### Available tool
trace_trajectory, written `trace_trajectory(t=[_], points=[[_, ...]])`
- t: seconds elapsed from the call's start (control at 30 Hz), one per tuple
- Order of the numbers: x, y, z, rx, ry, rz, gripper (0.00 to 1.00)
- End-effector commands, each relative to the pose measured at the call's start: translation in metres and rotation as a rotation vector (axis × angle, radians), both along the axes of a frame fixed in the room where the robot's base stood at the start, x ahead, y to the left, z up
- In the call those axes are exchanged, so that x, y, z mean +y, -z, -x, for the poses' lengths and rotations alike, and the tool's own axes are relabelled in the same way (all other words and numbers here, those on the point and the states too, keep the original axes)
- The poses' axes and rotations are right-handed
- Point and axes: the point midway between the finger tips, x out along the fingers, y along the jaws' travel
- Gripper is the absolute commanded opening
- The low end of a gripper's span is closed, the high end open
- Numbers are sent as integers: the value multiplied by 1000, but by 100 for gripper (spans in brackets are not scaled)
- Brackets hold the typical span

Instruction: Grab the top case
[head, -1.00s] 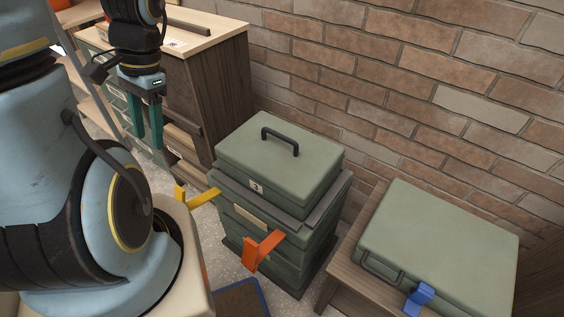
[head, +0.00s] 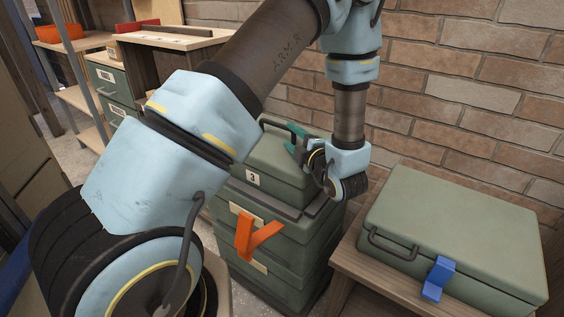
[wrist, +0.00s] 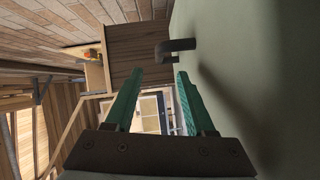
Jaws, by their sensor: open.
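The top case (head: 262,164) is a green box labelled 3, on top of a stack of green cases (head: 275,252). Its dark handle (head: 272,123) stands up from the lid, partly hidden behind my arm. My gripper (head: 296,139) is low over the lid with its green fingers pointing left along the handle. In the wrist view my gripper (wrist: 155,85) is open and empty, with the two fingers apart. The handle (wrist: 178,46) is just beyond the fingertips there, and the green lid (wrist: 255,60) fills the right side.
Another green case (head: 450,235) with a blue latch lies on a wooden bench (head: 385,280) at the right. A brick wall (head: 450,110) stands close behind. A wooden cabinet (head: 165,50) stands at the back left.

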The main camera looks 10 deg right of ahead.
Motion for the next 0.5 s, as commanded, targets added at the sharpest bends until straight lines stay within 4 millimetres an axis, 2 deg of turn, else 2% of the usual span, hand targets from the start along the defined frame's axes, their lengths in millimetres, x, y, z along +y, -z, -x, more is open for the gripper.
trace_trajectory(t=[0.2,0.5], points=[[11,2,-33,1,-7,4,55],[15,3,-56,1,-9,6,55]])
